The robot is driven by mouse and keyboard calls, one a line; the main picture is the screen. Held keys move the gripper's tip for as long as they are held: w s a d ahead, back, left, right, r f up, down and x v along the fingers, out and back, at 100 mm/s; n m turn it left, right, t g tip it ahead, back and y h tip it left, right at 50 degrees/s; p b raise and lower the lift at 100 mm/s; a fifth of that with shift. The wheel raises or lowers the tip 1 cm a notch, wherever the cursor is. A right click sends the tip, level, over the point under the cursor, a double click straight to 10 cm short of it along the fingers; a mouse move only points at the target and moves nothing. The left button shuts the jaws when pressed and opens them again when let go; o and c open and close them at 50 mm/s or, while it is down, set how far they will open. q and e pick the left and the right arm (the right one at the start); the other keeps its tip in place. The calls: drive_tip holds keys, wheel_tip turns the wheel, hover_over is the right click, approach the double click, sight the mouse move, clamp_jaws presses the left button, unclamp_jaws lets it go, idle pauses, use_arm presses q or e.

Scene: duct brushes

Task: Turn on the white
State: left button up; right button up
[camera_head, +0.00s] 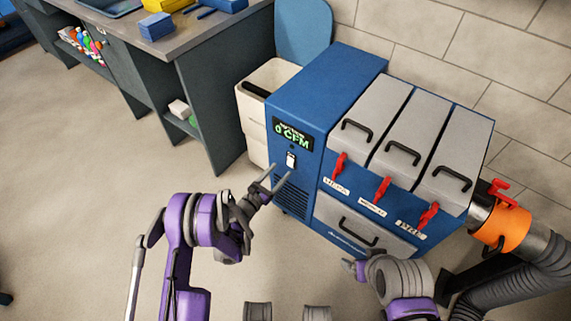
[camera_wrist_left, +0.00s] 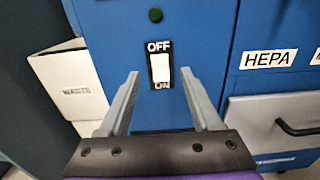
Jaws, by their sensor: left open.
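The white rocker switch (camera_head: 291,160) is on the front of the blue cabinet (camera_head: 325,85), under a display (camera_head: 292,137) reading "0 CFM". In the left wrist view, the switch (camera_wrist_left: 161,74) sits on a black plate with OFF above and ON below; which side is pressed I cannot tell. A dark green round lamp (camera_wrist_left: 155,15) is above it. My left gripper (camera_head: 279,174) is open and empty, its fingers pointing at the panel just below the switch. The fingers straddle the switch in the left wrist view (camera_wrist_left: 160,76); contact is not visible. My right gripper (camera_head: 353,267) is low by the cabinet's drawer.
Red levers (camera_head: 382,189) and grey lidded bins stand to the right of the panel. An orange duct collar (camera_head: 503,227) and grey hose are further right. A white waste bin (camera_head: 251,112) stands left of the cabinet, beside a workbench (camera_head: 190,38). Open floor lies at left.

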sight(290, 160)
use_arm(q)
drive_tip(key=x, duration=0.5)
